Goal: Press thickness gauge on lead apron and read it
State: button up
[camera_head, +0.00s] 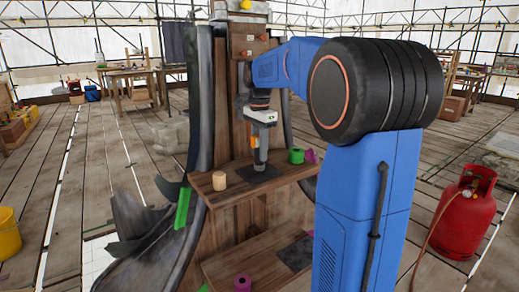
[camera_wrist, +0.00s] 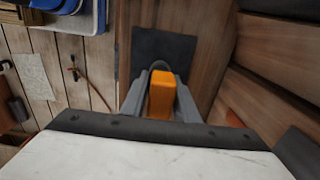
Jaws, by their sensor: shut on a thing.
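My gripper (camera_head: 260,135) points down over the upper wooden shelf of the spire. It is shut on the thickness gauge (camera_wrist: 162,98), which has an orange body; its dark lower end (camera_head: 260,160) hangs over the dark square mat (camera_head: 262,174) on that shelf. I cannot tell whether the gauge touches the mat. The mat also shows past the fingers in the wrist view (camera_wrist: 150,45). The grey lead apron (camera_head: 139,240) appears to be the bent sheets flaring out at the spire's lower left, away from my gripper.
On the upper shelf stand a wooden cylinder (camera_head: 219,181), a green ring (camera_head: 296,156) and a purple piece (camera_head: 310,156). A lower shelf holds a dark mat (camera_head: 297,253) and a magenta roll (camera_head: 242,283). A red gas cylinder (camera_head: 466,212) and yellow bucket (camera_head: 8,233) stand on the floor.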

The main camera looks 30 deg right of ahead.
jog(key=shift+f, duration=0.85)
dwell(1.1)
jog(key=shift+r, duration=0.1)
jog(key=shift+r, duration=2.5)
jog(key=shift+f, duration=0.25)
jog(key=shift+f, duration=2.1)
jog(key=o, duration=1.2)
jog(key=shift+o, duration=0.2)
